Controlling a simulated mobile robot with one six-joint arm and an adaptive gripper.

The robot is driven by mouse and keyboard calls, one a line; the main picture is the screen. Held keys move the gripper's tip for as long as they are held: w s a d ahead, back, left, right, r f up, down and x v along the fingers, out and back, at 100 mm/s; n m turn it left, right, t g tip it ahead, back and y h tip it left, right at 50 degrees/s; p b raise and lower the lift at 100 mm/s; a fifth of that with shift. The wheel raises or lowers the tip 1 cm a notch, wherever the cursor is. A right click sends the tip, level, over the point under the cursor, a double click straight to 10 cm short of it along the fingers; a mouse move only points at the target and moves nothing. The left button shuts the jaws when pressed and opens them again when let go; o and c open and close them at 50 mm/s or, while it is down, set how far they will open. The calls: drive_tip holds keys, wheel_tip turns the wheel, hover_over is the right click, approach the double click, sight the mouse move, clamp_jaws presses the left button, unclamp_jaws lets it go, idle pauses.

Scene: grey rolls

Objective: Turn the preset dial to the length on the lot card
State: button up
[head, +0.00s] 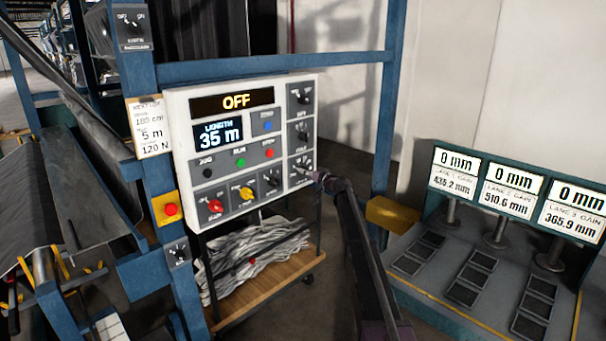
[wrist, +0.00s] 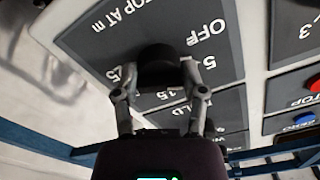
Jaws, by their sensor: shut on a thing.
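The preset dial is a black knob (wrist: 158,62) on a grey plate lettered "STOP AT m". Marks OFF, 5, 15 and what looks like 25 stand around it in the wrist view; its pointer cannot be made out. My gripper (wrist: 158,80) is shut on the knob, one finger on each side. In the head view my gripper (head: 318,177) meets the lower right of the white control panel (head: 180,150). The lot card (head: 149,127) hangs left of the panel and reads 5 m, with 180 cm above and 120 N below. The length display (head: 218,134) reads 35 m.
The panel also carries an OFF display (head: 235,101), push buttons, a red knob (head: 215,206) and a yellow knob (head: 246,192). A yellow box with a red button (head: 170,209) is at its left. A gauge bench (head: 480,270) stands right. A blue post (head: 388,110) rises behind my arm.

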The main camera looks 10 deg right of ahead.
drive_tip(key=shift+s+m, duration=0.15)
drive_tip(key=shift+m, duration=1.15)
drive_tip(key=o, duration=1.1)
drive_tip(key=shift+d, duration=0.1)
drive_tip(key=shift+o, duration=0.2)
drive_tip(key=v, duration=1.2)
